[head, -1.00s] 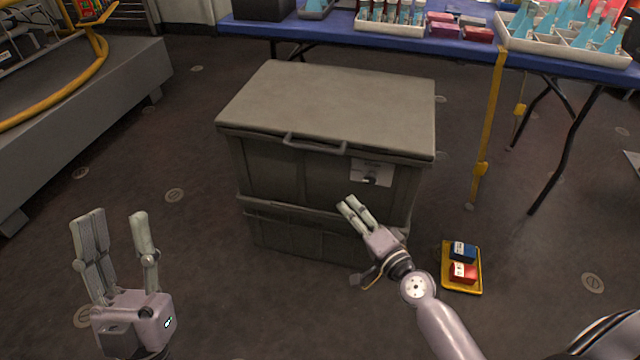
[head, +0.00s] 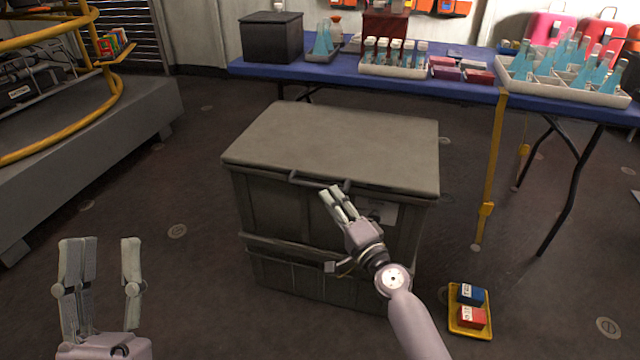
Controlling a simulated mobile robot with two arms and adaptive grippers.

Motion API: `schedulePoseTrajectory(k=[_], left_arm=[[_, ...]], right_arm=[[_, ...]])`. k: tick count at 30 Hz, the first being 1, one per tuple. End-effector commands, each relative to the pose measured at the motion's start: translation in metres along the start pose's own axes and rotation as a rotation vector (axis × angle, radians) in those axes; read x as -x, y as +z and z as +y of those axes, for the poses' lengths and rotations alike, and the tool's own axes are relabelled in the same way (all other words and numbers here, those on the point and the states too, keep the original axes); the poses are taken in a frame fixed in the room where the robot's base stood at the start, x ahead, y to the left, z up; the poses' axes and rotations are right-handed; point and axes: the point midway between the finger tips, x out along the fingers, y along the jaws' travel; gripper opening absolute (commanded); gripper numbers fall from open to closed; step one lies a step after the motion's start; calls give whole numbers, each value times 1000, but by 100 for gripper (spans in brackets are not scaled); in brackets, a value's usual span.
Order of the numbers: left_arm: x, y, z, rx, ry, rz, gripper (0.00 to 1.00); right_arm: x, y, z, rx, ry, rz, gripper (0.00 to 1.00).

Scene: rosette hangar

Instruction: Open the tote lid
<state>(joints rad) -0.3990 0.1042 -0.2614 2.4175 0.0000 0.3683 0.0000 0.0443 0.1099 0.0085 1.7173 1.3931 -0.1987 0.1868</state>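The grey tote (head: 285,225) stands on the floor in the middle of the head view. Its lid (head: 340,145) lies flat and closed on top, with a bar handle (head: 305,181) on the front edge. My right gripper (head: 333,191) is at the front of the tote, its fingertips close to the right end of the handle. I cannot tell whether they touch it or how far apart its fingers are. My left gripper (head: 102,245) is open and empty over the floor at the lower left, apart from the tote.
A blue table (head: 450,84) behind the tote carries bottle trays (head: 520,88) and a dark bin (head: 271,38). A yellow tray (head: 455,322) with two small boxes lies on the floor at right. A grey platform (head: 100,135) with yellow rails stands at left.

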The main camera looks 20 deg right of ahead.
Motion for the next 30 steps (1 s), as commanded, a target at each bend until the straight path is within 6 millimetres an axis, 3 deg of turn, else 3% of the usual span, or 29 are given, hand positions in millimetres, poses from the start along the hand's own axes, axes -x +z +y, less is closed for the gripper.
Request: schedulePoseTrajectory(k=[6, 12, 23, 30], left_arm=[[1, 2, 0, -1, 0, -7, 40], [1, -6, 1, 2, 2, 34, 40], [1, -8, 1, 2, 2, 43, 40], [1, -8, 1, 3, 2, 44, 40]], right_arm=[[-42, 0, 0, 0, -1, 0, 33], [-61, 0, 0, 1, 0, 0, 33], [-64, 0, 0, 1, 1, 0, 32], [-64, 0, 0, 1, 1, 0, 16]])
